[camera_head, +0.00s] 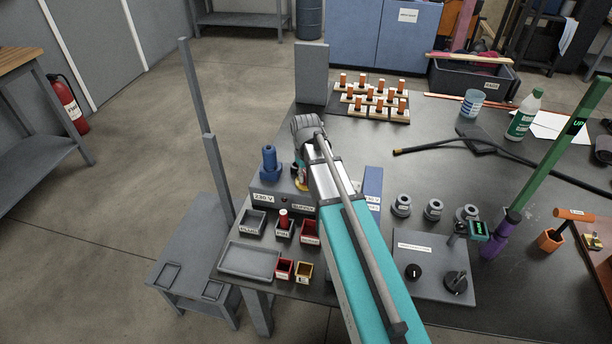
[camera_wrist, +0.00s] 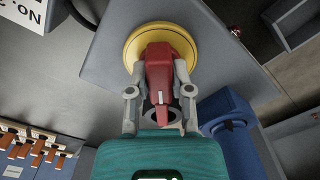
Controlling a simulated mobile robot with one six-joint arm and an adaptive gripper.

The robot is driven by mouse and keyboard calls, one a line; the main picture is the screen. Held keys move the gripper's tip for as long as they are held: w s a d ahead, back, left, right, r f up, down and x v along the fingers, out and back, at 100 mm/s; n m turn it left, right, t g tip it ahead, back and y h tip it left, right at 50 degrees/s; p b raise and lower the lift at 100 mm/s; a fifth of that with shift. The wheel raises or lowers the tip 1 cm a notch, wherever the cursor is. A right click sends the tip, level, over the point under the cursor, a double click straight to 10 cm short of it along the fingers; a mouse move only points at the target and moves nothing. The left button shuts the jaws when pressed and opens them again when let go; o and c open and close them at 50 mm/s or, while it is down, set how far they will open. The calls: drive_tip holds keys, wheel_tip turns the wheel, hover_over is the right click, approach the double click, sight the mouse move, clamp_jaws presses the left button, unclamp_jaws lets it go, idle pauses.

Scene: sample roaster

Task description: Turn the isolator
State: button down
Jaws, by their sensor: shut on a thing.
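The isolator shows in the wrist view as a red handle (camera_wrist: 160,75) on a round yellow plate (camera_wrist: 133,45), fixed to a grey panel. My gripper (camera_wrist: 158,80) has its two grey fingers on either side of the red handle and is shut on it. The handle points down the picture, toward my wrist. In the head view only a bit of the isolator's yellow plate (camera_head: 301,186) shows, on top of the grey supply box (camera_head: 268,198). My arm hides most of the isolator and the fingers there.
A blue plug-like part (camera_head: 269,162) stands close to the isolator, also in the wrist view (camera_wrist: 232,130). Small bins, including a black one (camera_head: 254,222), stand in front of the box. A rack of orange-topped pegs (camera_head: 370,108) and a grey upright panel (camera_head: 311,73) stand behind.

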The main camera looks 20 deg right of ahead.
drive_tip(key=m, duration=0.4)
drive_tip(key=shift+m, duration=1.9)
drive_tip(key=c, duration=0.5)
unclamp_jaws()
drive_tip(key=shift+n, duration=0.3)
